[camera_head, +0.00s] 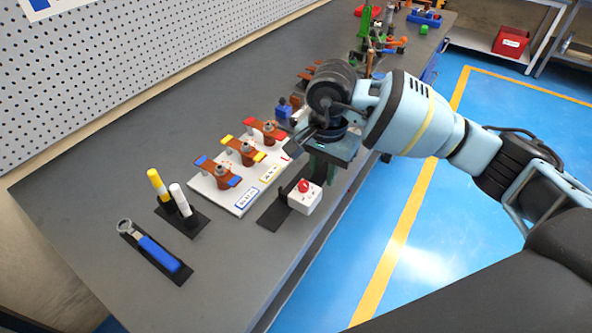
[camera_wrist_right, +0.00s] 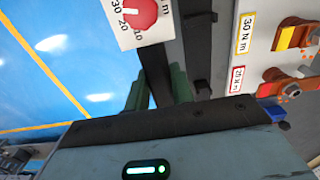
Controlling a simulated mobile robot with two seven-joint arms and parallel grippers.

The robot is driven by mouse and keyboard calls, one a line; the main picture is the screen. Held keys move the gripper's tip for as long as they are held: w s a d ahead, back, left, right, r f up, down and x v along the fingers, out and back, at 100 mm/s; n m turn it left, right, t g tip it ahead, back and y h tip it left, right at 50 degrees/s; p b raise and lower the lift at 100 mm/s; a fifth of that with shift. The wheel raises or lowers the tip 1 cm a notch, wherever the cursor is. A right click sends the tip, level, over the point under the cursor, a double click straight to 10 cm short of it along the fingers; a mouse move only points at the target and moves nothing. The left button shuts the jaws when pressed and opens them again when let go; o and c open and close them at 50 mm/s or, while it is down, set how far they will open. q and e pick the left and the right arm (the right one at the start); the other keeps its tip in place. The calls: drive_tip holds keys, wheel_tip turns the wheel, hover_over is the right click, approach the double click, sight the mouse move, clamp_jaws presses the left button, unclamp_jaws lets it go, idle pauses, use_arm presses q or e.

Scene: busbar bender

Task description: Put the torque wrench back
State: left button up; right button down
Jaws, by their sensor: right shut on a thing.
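My right gripper (camera_head: 320,160) is low over the bench, just behind the white box with a red knob (camera_head: 304,196). In the right wrist view its green fingers (camera_wrist_right: 159,94) are shut around a dark bar (camera_wrist_right: 154,68), apparently the torque wrench. Most of it is hidden by the gripper. A black holder strip (camera_head: 273,212) lies beside the white box; in the wrist view it shows as a dark strip with small clips (camera_wrist_right: 196,40). The knob (camera_wrist_right: 139,12) there has a scale reading 10, 20, 30. My left gripper is not in view.
A white board (camera_head: 239,203) carries copper bars with coloured ends left of the gripper. Two markers (camera_head: 171,195) stand in a black holder. A blue-handled ring wrench (camera_head: 155,250) lies on a black tray. The near-left bench top (camera_head: 220,275) is clear.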

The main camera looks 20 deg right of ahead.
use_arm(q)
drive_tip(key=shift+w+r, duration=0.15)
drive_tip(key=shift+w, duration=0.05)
use_arm(e)
drive_tip(key=w+a, duration=0.4)
drive_tip(key=shift+w+f, duration=0.15)
drive_tip(key=shift+f, duration=0.05)
drive_tip(key=shift+a, duration=0.15)
drive_tip(key=f, duration=0.3)
drive_tip(key=shift+w+a+f+p, duration=0.2)
drive_tip(key=shift+w+f+p, duration=0.05)
drive_tip(key=shift+w+p, duration=0.05)
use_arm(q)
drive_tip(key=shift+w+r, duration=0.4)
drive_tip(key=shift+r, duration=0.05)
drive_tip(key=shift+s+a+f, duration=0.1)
use_arm(e)
drive_tip(key=shift+f, duration=0.15)
